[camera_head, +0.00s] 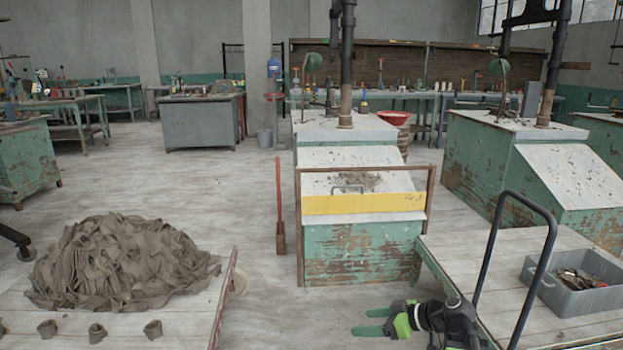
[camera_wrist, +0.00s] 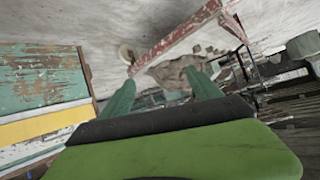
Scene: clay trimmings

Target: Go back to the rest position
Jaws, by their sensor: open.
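My gripper (camera_head: 372,322) is at the bottom of the head view, right of centre, with its two green fingers pointing left. The fingers are apart and nothing is between them. In the wrist view my gripper (camera_wrist: 162,95) shows its two green fingers spread, with the floor and the clay pile beyond. It is in the gap between the pile table and the cart on the right, in front of the green bench with the yellow band.
A pile of clay trimmings (camera_head: 120,262) lies on a low table at left, with several small clay pieces in front. A green bench (camera_head: 362,255) stands ahead. A cart (camera_head: 455,250) with a black handle and a grey bin (camera_head: 572,298) is at right. Open floor lies left of centre.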

